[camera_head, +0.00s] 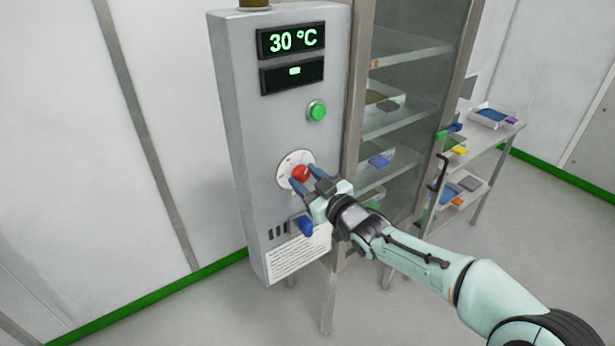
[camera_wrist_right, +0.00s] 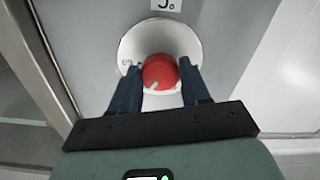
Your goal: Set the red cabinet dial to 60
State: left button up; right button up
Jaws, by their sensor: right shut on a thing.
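The red dial (camera_head: 301,173) sits on a round white scale plate (camera_head: 286,168) on the front of the grey control cabinet (camera_head: 245,130). The display (camera_head: 291,40) above it reads 30 °C. My right gripper (camera_head: 308,180) has its two blue fingers on either side of the dial, shut on it. In the right wrist view the red dial (camera_wrist_right: 160,72) shows between the fingertips, with a pale pointer mark toward its lower left. The scale's markings are mostly too small or hidden to read. My left gripper is not in view.
A green button (camera_head: 317,110) is above the dial and a blue switch (camera_head: 306,226) below it, close to my gripper. A glass-doored cabinet (camera_head: 410,110) with shelves stands to the right. A cart (camera_head: 484,140) with trays is beyond it.

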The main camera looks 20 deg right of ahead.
jog(key=m+p, duration=0.1)
jog(key=m, duration=0.5)
jog(key=shift+r+p, duration=0.1)
jog(key=shift+p, duration=0.25)
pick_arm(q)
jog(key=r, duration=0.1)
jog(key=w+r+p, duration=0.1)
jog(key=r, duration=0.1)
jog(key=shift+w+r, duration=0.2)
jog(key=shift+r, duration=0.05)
pick_arm(e)
jog(key=m, duration=0.5)
jog(key=shift+a+m, duration=0.1)
jog(key=shift+m, duration=0.3)
jog(key=o, duration=1.1)
jog(key=shift+c, duration=0.2)
jog(key=shift+s, duration=0.15)
jog(key=shift+s+d, duration=0.2)
jog(key=shift+s, duration=0.1)
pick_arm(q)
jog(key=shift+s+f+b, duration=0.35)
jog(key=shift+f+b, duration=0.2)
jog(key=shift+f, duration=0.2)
pick_arm(e)
jog(key=v, duration=1.2)
jog(key=shift+s, duration=0.25)
